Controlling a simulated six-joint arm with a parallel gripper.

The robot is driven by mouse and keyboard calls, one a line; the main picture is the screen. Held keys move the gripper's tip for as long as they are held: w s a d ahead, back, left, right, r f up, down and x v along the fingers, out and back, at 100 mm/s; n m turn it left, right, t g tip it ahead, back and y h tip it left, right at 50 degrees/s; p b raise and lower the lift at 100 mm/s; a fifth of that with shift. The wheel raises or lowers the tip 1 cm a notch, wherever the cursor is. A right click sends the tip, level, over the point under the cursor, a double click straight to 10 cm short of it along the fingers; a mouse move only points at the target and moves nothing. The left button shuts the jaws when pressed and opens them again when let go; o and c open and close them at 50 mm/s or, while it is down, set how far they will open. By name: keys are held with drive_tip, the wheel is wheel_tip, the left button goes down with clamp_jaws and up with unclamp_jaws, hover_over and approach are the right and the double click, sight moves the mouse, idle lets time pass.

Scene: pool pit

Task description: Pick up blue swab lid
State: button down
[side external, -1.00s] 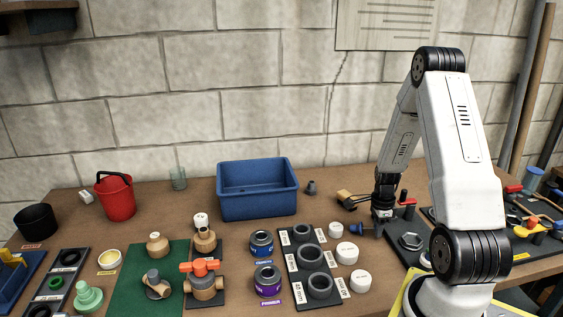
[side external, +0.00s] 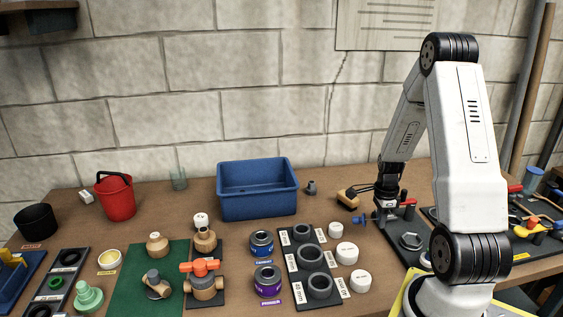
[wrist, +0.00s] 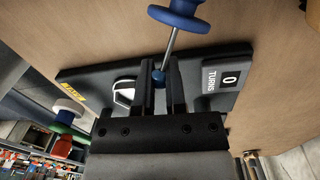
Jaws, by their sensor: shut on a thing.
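The blue swab lid (wrist: 186,17) has a round blue cap, a thin metal rod and a small blue ball at the rod's other end. In the wrist view my gripper (wrist: 160,72) is shut on the ball end, and the cap sticks out beyond the fingertips. In the side view the blue swab lid (side external: 360,219) shows just left of my gripper (side external: 379,213), its rod pointing sideways. The fingertips are small and partly hidden there. My gripper is low over the bench, by the left edge of a black plate (side external: 398,256).
White caps (side external: 347,253) and a black ring tray (side external: 295,266) lie to the left. A blue bin (side external: 258,208) stands at the back. A tan-and-black tool (side external: 347,200) lies behind my gripper.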

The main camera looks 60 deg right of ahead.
drive_tip(key=s+a+r, duration=0.9)
drive_tip(key=shift+s+a, duration=0.15)
drive_tip(key=shift+s, duration=0.15)
drive_tip(key=shift+r, duration=0.1)
idle(0.8)
